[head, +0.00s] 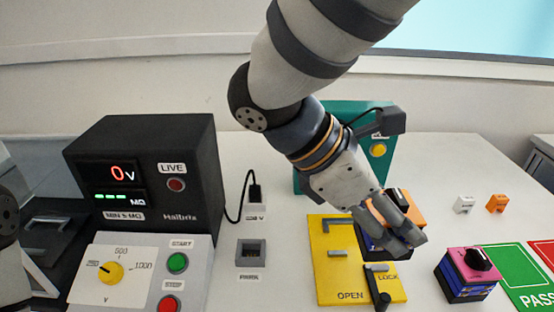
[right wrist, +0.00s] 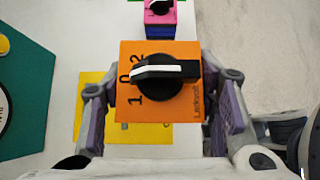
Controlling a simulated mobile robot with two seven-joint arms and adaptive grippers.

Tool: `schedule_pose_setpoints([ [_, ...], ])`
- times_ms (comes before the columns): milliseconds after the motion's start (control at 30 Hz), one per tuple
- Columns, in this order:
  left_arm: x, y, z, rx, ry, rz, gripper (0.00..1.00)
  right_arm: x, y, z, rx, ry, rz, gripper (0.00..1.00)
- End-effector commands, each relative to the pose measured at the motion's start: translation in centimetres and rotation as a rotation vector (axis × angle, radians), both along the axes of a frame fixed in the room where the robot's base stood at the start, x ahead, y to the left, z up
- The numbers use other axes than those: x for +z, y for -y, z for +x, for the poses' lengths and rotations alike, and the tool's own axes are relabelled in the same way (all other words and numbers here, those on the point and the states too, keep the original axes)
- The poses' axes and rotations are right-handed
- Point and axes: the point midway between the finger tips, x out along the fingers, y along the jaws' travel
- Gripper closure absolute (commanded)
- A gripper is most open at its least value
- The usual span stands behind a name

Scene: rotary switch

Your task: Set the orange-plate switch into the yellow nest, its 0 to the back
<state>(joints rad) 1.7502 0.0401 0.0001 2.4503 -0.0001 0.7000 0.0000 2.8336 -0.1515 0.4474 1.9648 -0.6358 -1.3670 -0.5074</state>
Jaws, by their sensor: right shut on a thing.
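The orange-plate switch (right wrist: 185,58) is between the fingers of my right gripper (right wrist: 165,112), which is shut on its sides. Its black knob (right wrist: 160,76) points its white line left in the right wrist view, at the 0. The 0 edge faces the side where the teal box stands. In the head view the switch (head: 408,203) is partly hidden by my right gripper (head: 395,232). The yellow nest (head: 328,272) lies on the table, marked OPEN and LOCK, with a dark lever at its front right. The switch overlaps the nest's right part; its height is unclear. My left gripper is not in view.
A pink-plate switch (head: 473,262) stands right of the nest, near a green PASS mat (head: 512,272). A teal box (head: 303,176) stands behind. A black tester (head: 150,170) is at left. Small white (head: 463,204) and orange (head: 497,203) blocks stand at the back right.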

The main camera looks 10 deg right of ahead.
Motion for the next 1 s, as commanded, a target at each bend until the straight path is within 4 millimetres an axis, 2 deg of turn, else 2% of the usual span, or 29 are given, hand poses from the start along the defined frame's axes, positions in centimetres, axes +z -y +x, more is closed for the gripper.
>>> schedule_pose_setpoints([
  [100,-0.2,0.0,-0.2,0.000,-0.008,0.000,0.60,-2.1,0.7,3.9,-0.002,-0.008,0.002,0.82],
  [167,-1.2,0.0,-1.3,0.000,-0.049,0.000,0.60,-3.6,1.1,5.9,-0.004,-0.018,0.002,0.82],
  [333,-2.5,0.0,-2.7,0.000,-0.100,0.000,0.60,-7.2,1.7,8.8,-0.001,-0.020,0.002,0.82],
  [567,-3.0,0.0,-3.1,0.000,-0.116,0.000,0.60,-8.7,2.0,10.5,-0.002,-0.009,0.002,0.82],
  [733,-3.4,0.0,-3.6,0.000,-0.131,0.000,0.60,-11.7,2.1,10.7,0.000,-0.009,0.000,0.82],
  [1000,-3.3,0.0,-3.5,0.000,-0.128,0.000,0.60,-11.8,2.1,10.7,0.000,-0.001,0.000,0.82],
])
